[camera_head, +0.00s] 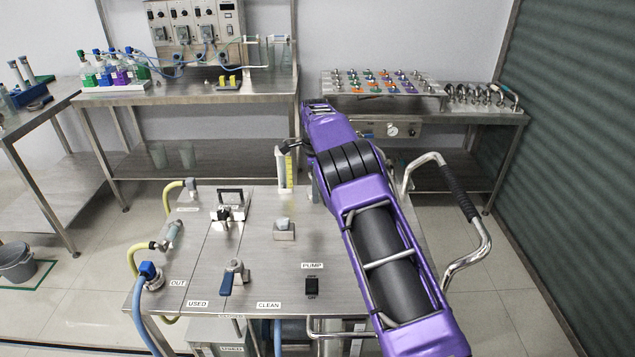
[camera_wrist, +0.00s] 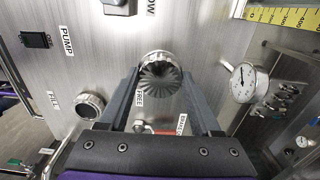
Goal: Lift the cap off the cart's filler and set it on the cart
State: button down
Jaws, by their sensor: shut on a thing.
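The cap (camera_wrist: 160,80), round with ribbed grey sides, sits between the two fingers of my gripper (camera_wrist: 160,73) in the wrist view. My gripper is shut on it. The cap is beside a label reading FREE on the cart's steel top; I cannot tell whether it touches the top. The filler (camera_wrist: 90,105), a round neck with a ridged metal ring and dark middle, stands to the left next to the FILL label, apart from the cap. The cart top (camera_head: 265,250) shows in the head view, where my purple arm hides the gripper, cap and filler.
A pressure gauge (camera_wrist: 243,82) and several small valves (camera_wrist: 277,100) are right of the gripper. A black PUMP switch (camera_wrist: 35,40) is at upper left. In the head view, a blue-handled valve (camera_head: 234,277) and a sight tube (camera_head: 285,168) rise from the cart.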

jog(key=b, duration=0.2)
send_over(316, 219)
jog(key=shift+f, duration=3.5)
jog(key=shift+f+b, duration=0.55)
jog(key=shift+f, duration=0.15)
grip_release()
jog(key=shift+r+p, duration=1.55)
jog(key=shift+r, duration=2)
